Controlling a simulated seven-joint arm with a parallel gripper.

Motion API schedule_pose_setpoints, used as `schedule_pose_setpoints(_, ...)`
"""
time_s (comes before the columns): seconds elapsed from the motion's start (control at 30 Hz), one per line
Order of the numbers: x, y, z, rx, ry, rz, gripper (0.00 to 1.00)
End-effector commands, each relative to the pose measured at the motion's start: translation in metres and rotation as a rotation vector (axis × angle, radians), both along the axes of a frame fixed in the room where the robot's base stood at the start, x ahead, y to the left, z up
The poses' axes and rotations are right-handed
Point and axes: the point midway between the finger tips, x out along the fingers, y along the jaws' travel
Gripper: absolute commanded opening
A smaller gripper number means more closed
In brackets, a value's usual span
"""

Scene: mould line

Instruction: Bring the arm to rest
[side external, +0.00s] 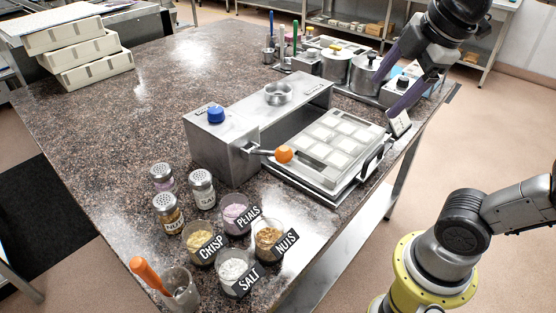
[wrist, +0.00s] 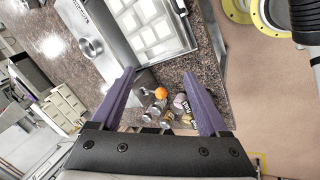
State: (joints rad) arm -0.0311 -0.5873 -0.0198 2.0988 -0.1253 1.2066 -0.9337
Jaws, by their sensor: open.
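My gripper (side external: 390,88) is at the upper right of the side external view, raised above the right part of the counter. In the wrist view its two purple fingers (wrist: 159,73) are spread wide with nothing held between them. Through the gap I see the counter, the orange knob and small jars, well below. The mould plate (side external: 337,139) with several white squares lies in the steel machine's frame; it also shows at the top of the wrist view (wrist: 150,24). In the side view it is left of and below my gripper.
A steel box (side external: 215,155) with a blue cap and an orange-knobbed lever (side external: 284,154) stands beside the plate. Labelled topping cups (side external: 199,244) and shakers (side external: 202,190) stand in front. Steel pots (side external: 366,73) stand behind. White trays (side external: 94,70) are stacked far left. The counter's left middle is bare.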

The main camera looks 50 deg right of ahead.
Motion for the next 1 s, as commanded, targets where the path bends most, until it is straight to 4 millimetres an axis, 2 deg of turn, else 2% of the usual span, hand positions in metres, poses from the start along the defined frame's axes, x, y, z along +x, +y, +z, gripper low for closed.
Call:
schedule_pose_setpoints(0.03, -0.013, 0.002, -0.021, 0.068, -0.014, -0.104, 0.78)
schedule_pose_setpoints(0.2, -0.037, 0.012, -0.079, 0.304, -0.05, -0.468, 0.78)
schedule_pose_setpoints(0.33, -0.041, 0.018, -0.104, 0.434, -0.055, -0.682, 0.78)
schedule_pose_setpoints(0.53, -0.034, 0.02, -0.104, 0.535, -0.091, -0.84, 0.78)
schedule_pose_setpoints(1.0, -0.034, 0.02, -0.104, 0.541, -0.091, -0.855, 0.78)
